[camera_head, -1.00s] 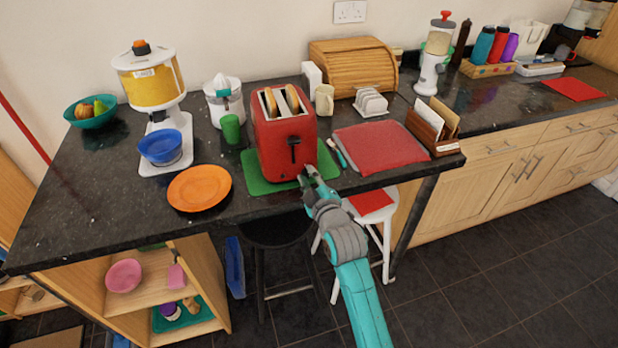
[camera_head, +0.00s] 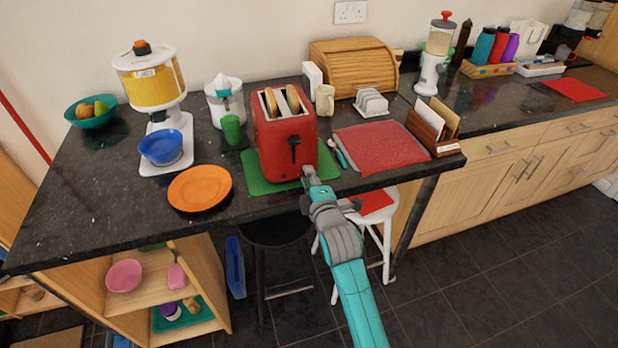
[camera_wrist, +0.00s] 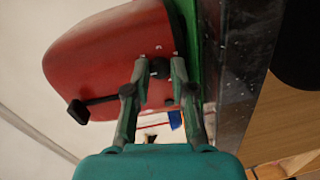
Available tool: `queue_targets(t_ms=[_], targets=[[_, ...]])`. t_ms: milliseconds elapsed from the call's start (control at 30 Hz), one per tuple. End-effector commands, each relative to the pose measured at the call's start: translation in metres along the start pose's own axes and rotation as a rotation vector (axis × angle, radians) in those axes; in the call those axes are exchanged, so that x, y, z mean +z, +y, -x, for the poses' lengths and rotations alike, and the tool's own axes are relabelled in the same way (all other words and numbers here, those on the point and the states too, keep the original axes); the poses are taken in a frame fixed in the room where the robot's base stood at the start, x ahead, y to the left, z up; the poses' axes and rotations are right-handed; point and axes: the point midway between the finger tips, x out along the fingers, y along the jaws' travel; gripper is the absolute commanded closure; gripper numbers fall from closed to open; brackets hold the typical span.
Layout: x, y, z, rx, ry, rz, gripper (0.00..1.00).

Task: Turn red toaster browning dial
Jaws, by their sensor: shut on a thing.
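The red toaster (camera_head: 285,143) stands on a green mat (camera_head: 262,186) near the counter's front edge, with two bread slices in its slots. Its black lever (camera_head: 294,142) is on the front face and also shows in the wrist view (camera_wrist: 92,106). The dial (camera_wrist: 159,68) is a small dark knob low on that face. My gripper (camera_head: 309,172) reaches the toaster's lower front right. In the wrist view my gripper (camera_wrist: 160,66) has a fingertip on each side of the dial, shut on it. In the head view the dial is hidden behind the gripper.
An orange plate (camera_head: 199,188) lies left of the toaster and a green cup (camera_head: 231,130) stands behind it. A red mat (camera_head: 381,148) and a small teal-handled utensil (camera_head: 339,155) lie to the right. Stools stand below the counter edge, near my arm.

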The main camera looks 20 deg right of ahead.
Motion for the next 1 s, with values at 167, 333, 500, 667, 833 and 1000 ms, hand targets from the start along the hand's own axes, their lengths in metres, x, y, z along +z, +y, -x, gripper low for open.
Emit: queue_targets(t_ms=[167,333,500,667,833,1000], targets=[[0.000,-0.001,0.000,-0.001,0.000,0.004,1.00],[0.000,-0.001,0.000,-0.001,0.000,0.003,1.00],[0.000,-0.001,0.000,-0.001,0.000,0.003,0.51],[0.000,0.000,0.000,-0.001,0.000,0.002,0.51],[0.000,-0.001,0.003,-0.001,0.000,0.002,0.51],[0.000,-0.002,0.022,-0.002,0.000,0.002,0.51]])
